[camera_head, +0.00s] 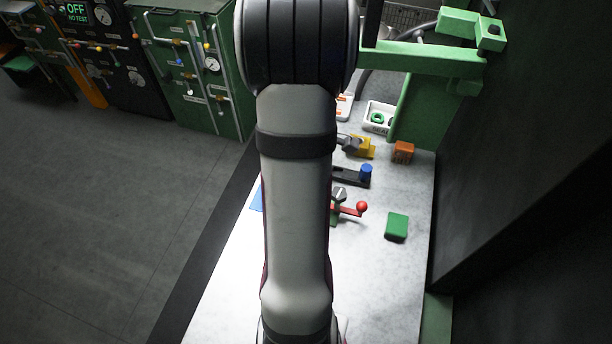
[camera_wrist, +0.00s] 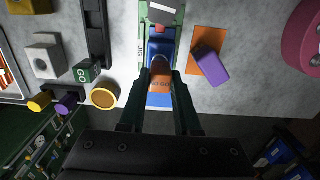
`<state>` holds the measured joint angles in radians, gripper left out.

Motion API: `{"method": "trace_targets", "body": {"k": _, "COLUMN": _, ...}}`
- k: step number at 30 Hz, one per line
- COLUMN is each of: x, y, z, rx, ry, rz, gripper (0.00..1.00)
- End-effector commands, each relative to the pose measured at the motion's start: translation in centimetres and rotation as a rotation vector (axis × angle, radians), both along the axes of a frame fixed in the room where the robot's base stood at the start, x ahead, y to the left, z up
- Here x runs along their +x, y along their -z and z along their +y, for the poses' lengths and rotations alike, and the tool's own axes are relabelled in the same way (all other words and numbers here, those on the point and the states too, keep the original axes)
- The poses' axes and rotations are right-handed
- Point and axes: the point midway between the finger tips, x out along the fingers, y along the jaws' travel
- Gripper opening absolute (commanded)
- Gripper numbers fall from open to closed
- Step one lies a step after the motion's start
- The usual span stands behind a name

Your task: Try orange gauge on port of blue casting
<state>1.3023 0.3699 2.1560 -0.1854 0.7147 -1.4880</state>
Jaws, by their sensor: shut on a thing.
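In the wrist view, my gripper (camera_wrist: 161,74) is shut on the orange gauge (camera_wrist: 160,84), a narrow piece with GO lettering. The gauge lies between the two dark green fingers. Its far end meets or overlaps the blue casting (camera_wrist: 160,48), which sits on a pale green fixture (camera_wrist: 143,27). I cannot tell whether the gauge tip is inside the port, as the gauge and fingers cover that spot. In the head view, my arm hides the gripper, the gauge and the casting.
An orange plate (camera_wrist: 208,38) with a purple block (camera_wrist: 211,67) lies right of the casting. A dark green GO block (camera_wrist: 86,71), a yellow round piece (camera_wrist: 105,95) and a grey block (camera_wrist: 46,58) stand left. A pink round thing (camera_wrist: 301,38) is at far right.

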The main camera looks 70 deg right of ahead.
Motion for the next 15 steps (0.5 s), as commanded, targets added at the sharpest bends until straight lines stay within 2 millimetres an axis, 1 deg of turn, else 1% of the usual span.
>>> {"method": "trace_targets", "body": {"k": 15, "x": 0.01, "y": 0.77, "z": 0.00, "rx": 0.000, "ry": 0.001, "rz": 0.000, "gripper": 0.00}}
